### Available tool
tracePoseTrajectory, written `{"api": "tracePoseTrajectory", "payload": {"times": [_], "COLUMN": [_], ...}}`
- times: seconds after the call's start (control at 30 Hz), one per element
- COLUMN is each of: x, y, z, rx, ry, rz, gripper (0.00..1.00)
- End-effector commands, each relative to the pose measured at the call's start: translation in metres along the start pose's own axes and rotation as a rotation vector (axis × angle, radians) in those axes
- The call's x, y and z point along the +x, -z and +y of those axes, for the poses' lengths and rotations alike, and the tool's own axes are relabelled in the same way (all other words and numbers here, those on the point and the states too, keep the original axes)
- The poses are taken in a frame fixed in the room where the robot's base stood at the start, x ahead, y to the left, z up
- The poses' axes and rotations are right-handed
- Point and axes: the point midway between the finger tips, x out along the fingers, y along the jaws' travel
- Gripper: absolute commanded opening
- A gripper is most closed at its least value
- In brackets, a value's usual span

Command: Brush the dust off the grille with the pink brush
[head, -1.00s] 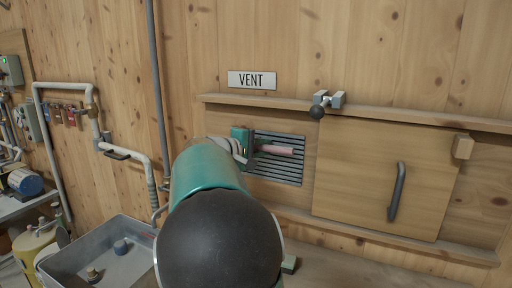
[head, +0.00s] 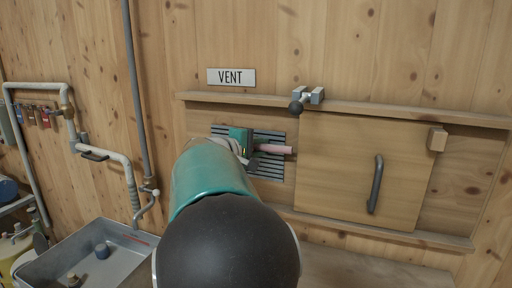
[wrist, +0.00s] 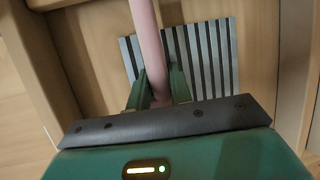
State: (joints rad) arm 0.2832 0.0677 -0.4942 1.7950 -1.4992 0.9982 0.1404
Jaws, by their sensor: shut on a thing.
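The grille (head: 268,168) is a dark slatted panel set in the wooden wall below the VENT sign. It also shows in the wrist view (wrist: 208,60), with light and dark slats. My gripper (head: 250,146) is in front of the grille, with my arm hiding part of it. In the wrist view my gripper (wrist: 158,92) is shut on the pink handle of the brush (wrist: 148,40). The pink brush (head: 274,149) points to the right in the head view, across the grille. Its bristles are not clearly visible, and I cannot tell whether they touch the slats. Dust cannot be made out.
A wooden sliding panel (head: 350,170) with a dark handle (head: 375,185) is right of the grille, between two rails. A grey metal tray (head: 75,262) and pipes (head: 140,100) are at the left.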

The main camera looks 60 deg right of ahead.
Motion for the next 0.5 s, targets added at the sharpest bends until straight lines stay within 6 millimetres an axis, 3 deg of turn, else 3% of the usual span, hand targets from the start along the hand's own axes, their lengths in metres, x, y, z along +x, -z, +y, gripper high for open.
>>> {"api": "tracePoseTrajectory", "payload": {"times": [0.3,0.5], "x": [0.009,0.012], "y": [-0.026,-0.033], "z": [0.000,0.000], "rx": [0.002,0.001], "ry": [0.000,0.000], "rz": [-0.004,-0.002], "gripper": [0.00,0.00]}}
